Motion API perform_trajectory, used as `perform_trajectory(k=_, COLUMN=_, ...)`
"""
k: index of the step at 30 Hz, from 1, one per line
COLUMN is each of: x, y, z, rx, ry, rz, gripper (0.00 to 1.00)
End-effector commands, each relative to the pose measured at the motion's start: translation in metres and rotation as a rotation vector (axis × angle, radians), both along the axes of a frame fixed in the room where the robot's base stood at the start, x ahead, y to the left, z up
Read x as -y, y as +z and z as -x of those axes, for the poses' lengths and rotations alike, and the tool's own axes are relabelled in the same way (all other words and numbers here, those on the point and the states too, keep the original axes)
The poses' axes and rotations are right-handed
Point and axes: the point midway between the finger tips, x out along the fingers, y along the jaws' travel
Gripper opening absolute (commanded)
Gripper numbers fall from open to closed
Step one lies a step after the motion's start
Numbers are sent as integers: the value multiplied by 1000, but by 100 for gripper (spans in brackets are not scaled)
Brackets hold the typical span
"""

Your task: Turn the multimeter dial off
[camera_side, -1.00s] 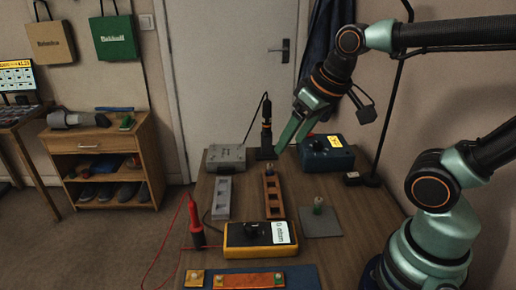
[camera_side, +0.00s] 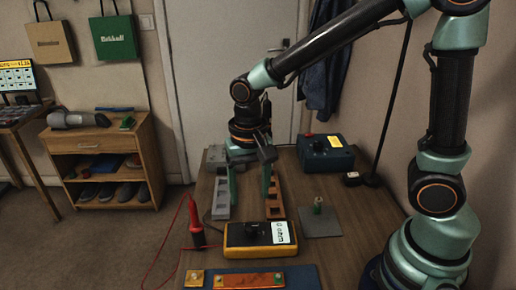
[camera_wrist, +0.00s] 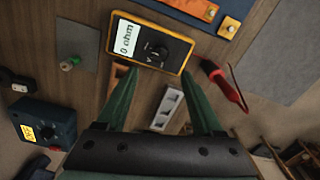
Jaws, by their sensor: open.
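The yellow multimeter (camera_side: 238,235) lies face up near the front of the bench. Its black dial (camera_side: 257,232) is in the middle of its face, and a white display sits at its right end. In the wrist view the multimeter (camera_wrist: 177,62) is at the top, its display (camera_wrist: 127,38) reads "0 ohm", and its dial (camera_wrist: 156,51) is in full view. My gripper (camera_side: 249,198) points down behind the multimeter with its fingers spread wide. In the wrist view my gripper (camera_wrist: 172,100) is open and empty, its fingertips short of the multimeter.
A red probe (camera_side: 195,222) stands left of the multimeter. A blue box (camera_side: 325,152) is at the back right, a grey pad with a small green knob (camera_side: 318,205) at the right. Grey (camera_side: 221,198) and orange slotted blocks lie beneath my gripper. Orange and yellow plates lie in front.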

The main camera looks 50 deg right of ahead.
Motion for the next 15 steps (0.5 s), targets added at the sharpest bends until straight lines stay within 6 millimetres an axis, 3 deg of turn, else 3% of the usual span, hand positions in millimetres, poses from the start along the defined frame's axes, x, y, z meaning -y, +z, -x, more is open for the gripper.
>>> perform_trajectory(k=9, x=1, y=-62, z=1, rx=-6, ry=1, rz=2, gripper=68)
perform_trajectory(k=15, x=1, y=-86, z=1, rx=-3, ry=1, rz=1, gripper=68)
